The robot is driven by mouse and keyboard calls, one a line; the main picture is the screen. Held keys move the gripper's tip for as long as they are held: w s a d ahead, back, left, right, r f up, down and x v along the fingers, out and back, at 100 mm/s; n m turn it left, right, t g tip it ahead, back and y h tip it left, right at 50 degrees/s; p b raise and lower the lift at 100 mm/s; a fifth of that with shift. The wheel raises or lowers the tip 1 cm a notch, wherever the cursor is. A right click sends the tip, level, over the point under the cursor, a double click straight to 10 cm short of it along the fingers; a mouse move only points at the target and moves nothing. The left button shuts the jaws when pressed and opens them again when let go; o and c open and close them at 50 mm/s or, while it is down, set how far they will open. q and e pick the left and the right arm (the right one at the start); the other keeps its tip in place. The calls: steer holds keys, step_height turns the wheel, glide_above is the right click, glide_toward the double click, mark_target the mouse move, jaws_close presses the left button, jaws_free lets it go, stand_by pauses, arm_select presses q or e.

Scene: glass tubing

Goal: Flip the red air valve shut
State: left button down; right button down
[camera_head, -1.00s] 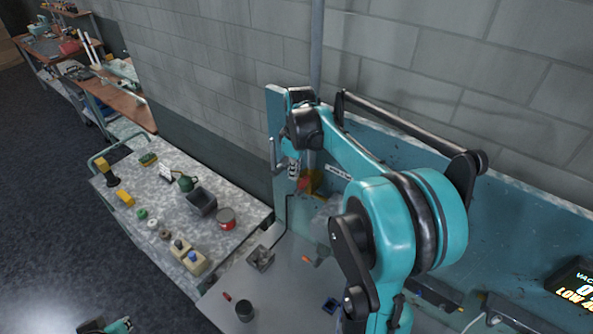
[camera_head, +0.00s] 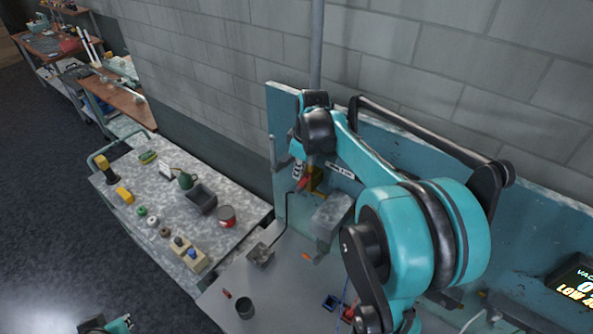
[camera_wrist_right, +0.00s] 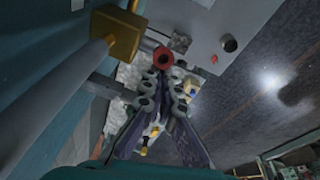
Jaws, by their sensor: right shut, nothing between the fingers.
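The red air valve handle (camera_head: 303,183) sits by a brass valve body (camera_head: 317,178) on the teal back panel, below my right wrist. In the right wrist view the round red end of the handle (camera_wrist_right: 163,58) lies just beyond my right fingertips, beside the brass block (camera_wrist_right: 115,33). My right gripper (camera_wrist_right: 164,82) is shut and empty, its tips close to the red end; I cannot tell whether they touch. In the head view its fingers are mostly hidden by my wrist. A piece of my left arm (camera_head: 108,326) shows at the bottom edge; its jaw state is unclear.
A grey pipe (camera_head: 316,50) rises above the teal panel (camera_head: 281,110). A grey box (camera_head: 330,215) stands right of the valve. A dark cup (camera_head: 245,308) is on the bench. A display (camera_head: 575,285) is at right.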

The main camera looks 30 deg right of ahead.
steer(key=shift+s, duration=0.1)
steer(key=shift+s+d+f+t+y+b, duration=0.2)
steer(key=shift+s+t+b, duration=0.25)
steer(key=shift+t, duration=0.05)
steer(key=shift+s+d+f+t+y+b, duration=0.15)
steer(key=shift+s+d+t+y+b, duration=0.05)
steer(key=shift+s+t+b, duration=0.25)
steer(key=s+f+t+y+b, duration=0.1)
steer(key=t+b, duration=0.1)
steer(key=s+d+f+t+b, duration=0.1)
steer(key=s+t+b, duration=0.1)
steer(key=b, duration=0.1)
steer(key=s+d+f+t+y+b, duration=0.1)
steer(key=t+b, duration=0.1)
steer(key=b, duration=0.1)
steer(key=shift+s+f+t+y, duration=0.25)
steer(key=shift+f+t+y, duration=0.05)
steer(key=shift+f+t, duration=0.1)
steer(key=shift+s+d+f+b, duration=0.1)
steer(key=shift+s+f+b, duration=0.2)
steer(key=shift+f+b, duration=0.2)
steer(key=shift+s+d+f+b, duration=0.1)
steer(key=shift+s+f+b, duration=0.2)
steer(key=shift+f+b, duration=0.35)
steer(key=shift+s+f, duration=0.15)
steer(key=shift+s+a+f, duration=0.1)
steer(key=shift+a+f, duration=0.05)
steer(key=shift+a, duration=0.05)
